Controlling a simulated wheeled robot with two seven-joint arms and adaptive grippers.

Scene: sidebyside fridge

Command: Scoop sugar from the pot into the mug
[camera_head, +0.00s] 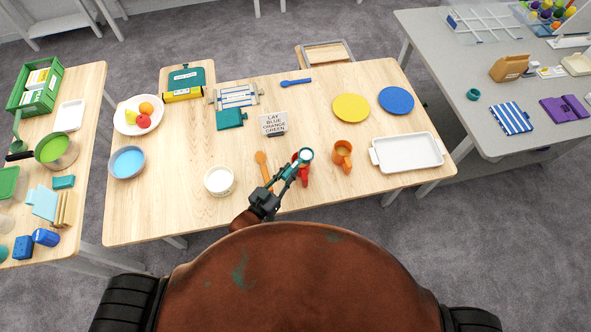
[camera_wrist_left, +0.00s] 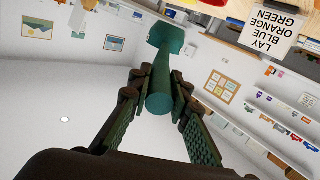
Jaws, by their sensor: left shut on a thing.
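My left gripper (camera_head: 282,181) is shut on the handle of a teal scoop (camera_head: 306,154). The left wrist view shows the scoop (camera_wrist_left: 164,60) gripped between both fingers (camera_wrist_left: 156,92), its head pointing away. In the head view the scoop's head overlaps a red mug (camera_head: 303,173), partly hidden behind the scoop and gripper; I cannot tell the height between them. The scoop's inside looks pale, and I cannot tell if it holds sugar. A white round pot (camera_head: 219,181) with white contents stands left of the gripper. An orange mug (camera_head: 342,155) stands to the right. My right gripper is not in view.
An orange spoon (camera_head: 262,166) lies just left of the gripper. Bare wood lies between pot and sign.

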